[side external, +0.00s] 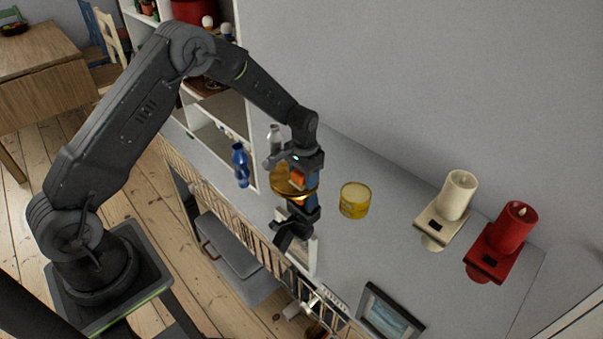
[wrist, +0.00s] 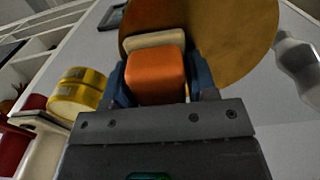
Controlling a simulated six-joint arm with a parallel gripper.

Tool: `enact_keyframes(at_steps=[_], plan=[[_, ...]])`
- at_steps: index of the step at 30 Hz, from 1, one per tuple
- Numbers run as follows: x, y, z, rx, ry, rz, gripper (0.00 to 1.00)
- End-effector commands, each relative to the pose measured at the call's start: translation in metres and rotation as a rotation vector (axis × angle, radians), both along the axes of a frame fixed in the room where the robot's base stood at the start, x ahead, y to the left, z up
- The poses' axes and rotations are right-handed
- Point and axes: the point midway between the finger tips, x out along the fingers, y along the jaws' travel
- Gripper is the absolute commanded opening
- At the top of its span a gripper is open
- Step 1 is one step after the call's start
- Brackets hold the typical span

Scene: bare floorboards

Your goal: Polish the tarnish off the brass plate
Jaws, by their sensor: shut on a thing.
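The brass plate (side external: 280,183) is a round gold-brown disc, partly hidden behind my gripper (side external: 300,185). In the wrist view the brass plate (wrist: 235,45) fills the top centre and right, its colour a dull brown-gold; I cannot tell tarnish from shading. My gripper (wrist: 160,80) is shut on an orange block (wrist: 155,76) with a cream layer (wrist: 154,40) on its far side. The cream layer faces the plate and overlaps its lower left part in the wrist view. Whether it touches the plate is unclear.
A yellow tin (side external: 355,200) stands right of my gripper. A blue bottle (side external: 240,165) and a clear bottle (side external: 275,138) stand to its left. A cream candle (side external: 459,195) and a red candle (side external: 514,228) are farther right. The grey surface between tin and candles is clear.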

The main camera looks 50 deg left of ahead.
Motion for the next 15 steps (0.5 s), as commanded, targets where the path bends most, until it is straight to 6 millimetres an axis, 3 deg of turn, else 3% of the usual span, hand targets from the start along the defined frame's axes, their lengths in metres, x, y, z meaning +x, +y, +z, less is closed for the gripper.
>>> enact_keyframes(at_steps=[15], plan=[[0.003, 0.049, -0.001, 0.001, 0.002, 0.002, 0.30]])
